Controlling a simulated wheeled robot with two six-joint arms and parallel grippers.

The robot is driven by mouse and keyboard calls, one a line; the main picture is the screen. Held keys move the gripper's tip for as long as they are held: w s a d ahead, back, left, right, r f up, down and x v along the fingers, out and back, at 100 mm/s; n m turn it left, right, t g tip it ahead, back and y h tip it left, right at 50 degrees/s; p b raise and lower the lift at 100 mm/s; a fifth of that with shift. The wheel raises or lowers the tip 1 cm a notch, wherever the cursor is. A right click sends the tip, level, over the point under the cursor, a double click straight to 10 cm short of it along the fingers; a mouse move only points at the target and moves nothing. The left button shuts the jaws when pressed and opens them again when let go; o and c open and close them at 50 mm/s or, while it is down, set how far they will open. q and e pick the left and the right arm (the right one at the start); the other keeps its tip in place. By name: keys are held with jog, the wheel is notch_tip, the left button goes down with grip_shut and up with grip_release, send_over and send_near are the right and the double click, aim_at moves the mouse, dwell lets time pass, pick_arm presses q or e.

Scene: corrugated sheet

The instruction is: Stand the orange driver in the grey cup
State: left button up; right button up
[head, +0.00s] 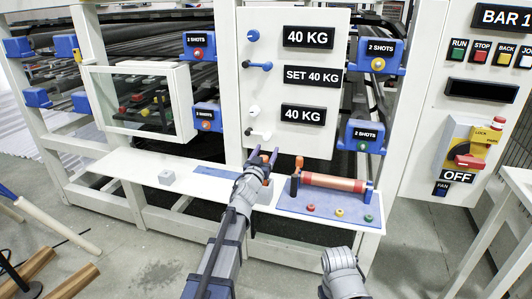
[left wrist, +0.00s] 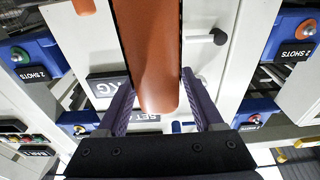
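The orange driver (left wrist: 150,50) fills the middle of the left wrist view, its rounded end between the fingers. My left gripper (left wrist: 158,85) has a finger against each side of it. In the head view my left gripper (head: 264,154) is above the shelf, left of the roller stand. Only a small orange patch of the driver (head: 266,183) shows below it; the rest is hidden by my arm. The small grey cup (head: 166,177) stands on the white shelf at the left, well apart from the gripper.
The white shelf (head: 125,167) carries a blue mat (head: 216,172) and, at the right, a stand with a copper-coloured roller (head: 333,182) and several coloured buttons. A white panel with KG labels (head: 308,37) rises behind the gripper. The shelf around the cup is clear.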

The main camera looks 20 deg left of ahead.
pick_arm(q)
jog(key=s, duration=0.8)
jog(key=s+f+b, duration=0.1)
jog(key=s, duration=0.3)
jog(key=shift+a+f, duration=0.1)
jog(key=shift+a, duration=0.15)
